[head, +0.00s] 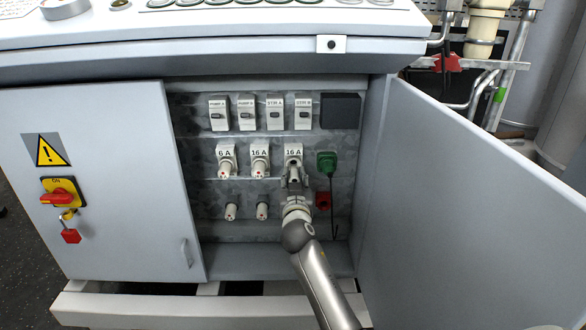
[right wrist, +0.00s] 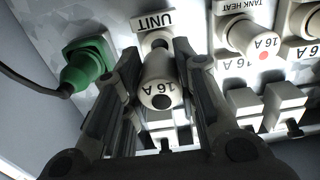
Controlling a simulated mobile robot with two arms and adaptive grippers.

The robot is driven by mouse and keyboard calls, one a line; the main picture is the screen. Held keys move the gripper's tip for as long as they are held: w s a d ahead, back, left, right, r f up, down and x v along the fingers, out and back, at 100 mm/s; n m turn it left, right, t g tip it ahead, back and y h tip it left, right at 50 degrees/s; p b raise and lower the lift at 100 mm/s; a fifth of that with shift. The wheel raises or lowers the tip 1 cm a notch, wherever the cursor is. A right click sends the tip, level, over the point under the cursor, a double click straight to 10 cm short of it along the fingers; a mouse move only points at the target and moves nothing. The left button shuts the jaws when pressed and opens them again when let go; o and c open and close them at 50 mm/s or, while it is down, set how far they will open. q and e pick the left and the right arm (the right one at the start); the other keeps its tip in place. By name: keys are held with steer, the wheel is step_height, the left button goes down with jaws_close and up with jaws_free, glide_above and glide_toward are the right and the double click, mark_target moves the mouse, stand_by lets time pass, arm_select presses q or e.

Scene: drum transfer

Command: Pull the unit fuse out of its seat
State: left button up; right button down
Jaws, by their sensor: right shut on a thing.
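The unit fuse (right wrist: 161,88) is a white cap marked 16 A with a black dot, under the UNIT label (right wrist: 155,20) in the right wrist view. In the head view the fuse (head: 293,172) is partly hidden by the gripper, in the right-hand place of the fuse row. My right gripper (head: 293,180) is shut on it, with a finger on each side in the right wrist view (right wrist: 162,100). My left gripper is not in view.
Two other fuses (head: 226,168) (head: 260,168) sit to the left, with two white plugs (head: 231,211) (head: 262,210) below. A green plug (head: 326,163) with a black cable hangs close on the right, above a red block (head: 323,200). The cabinet door (head: 470,200) stands open at right.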

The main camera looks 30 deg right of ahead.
steer(key=shift+s+a, duration=0.3)
steer(key=shift+s, duration=0.15)
steer(key=shift+s+a, duration=0.15)
steer(key=shift+s, duration=0.15)
steer(key=shift+w, duration=0.1)
steer(key=shift+w, duration=0.1)
steer(key=shift+w+d, duration=0.2)
steer(key=shift+d, duration=0.05)
steer(key=shift+p+v, duration=0.6)
steer(key=shift+v, duration=2)
steer(key=shift+w, duration=0.1)
